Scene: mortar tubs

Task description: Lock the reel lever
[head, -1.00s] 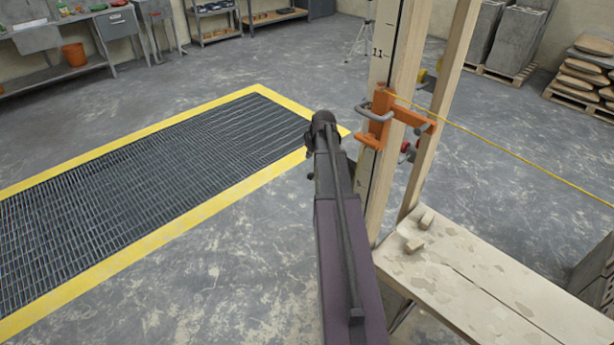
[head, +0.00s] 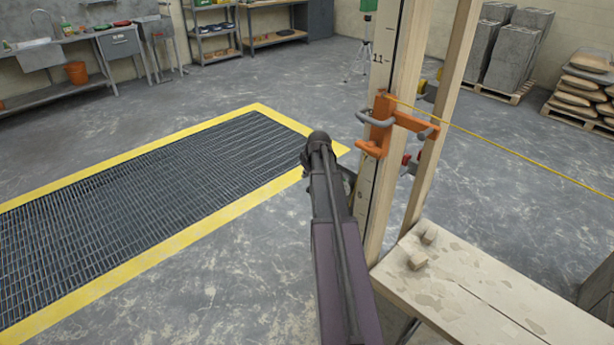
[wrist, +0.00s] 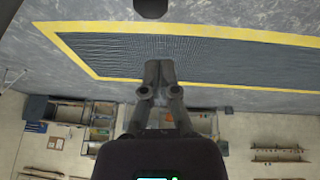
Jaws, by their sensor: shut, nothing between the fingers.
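An orange bracket (head: 382,128) with a grey curved bar (head: 372,119) is fixed on the marked wooden post (head: 388,60). A taut yellow line runs from it to the right. Red and yellow parts (head: 405,160) show partly behind the post; I cannot make out which part is the reel lever. My arm's end is left of the bracket and apart from it in the head view, with the fingers hidden there. In the wrist view my gripper (wrist: 158,72) is shut and empty, with the floor and grating behind it. The bracket is not in the wrist view.
A worn wooden bench top (head: 470,290) with two small blocks (head: 422,250) stands at the lower right. A second upright timber (head: 440,120) is right of the post. A yellow-edged floor grating (head: 150,190) lies left. Stacked bags and grey blocks stand at the back right.

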